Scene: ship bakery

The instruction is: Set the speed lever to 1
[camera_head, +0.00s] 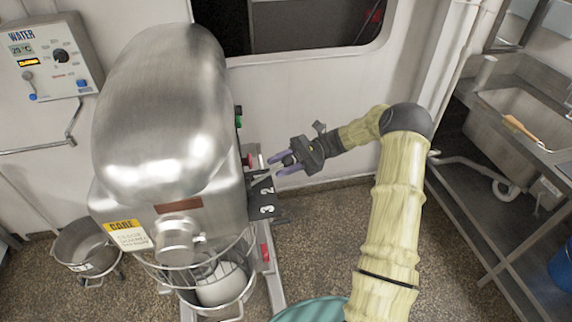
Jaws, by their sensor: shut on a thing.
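The big steel mixer (160,110) stands left of centre. On its right side is a dark speed plate (266,208) with white digits; I can read 3 nearest the front and 2 behind it. The part where a 1 might be is covered by my gripper and the lever. The speed lever (262,178) is a thin rod reaching up from the plate towards a dark knob. My gripper (274,166), with purple fingers, comes from the right and is shut on the speed lever near its knob. The exact grip is small and partly hidden.
Green (238,116) and red (247,160) buttons sit on the mixer's side close to my gripper. A wire guard and bowl (222,286) are below the mixer head. A water panel (50,58) hangs at left. A steel sink (520,115) stands at right. Open floor lies between.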

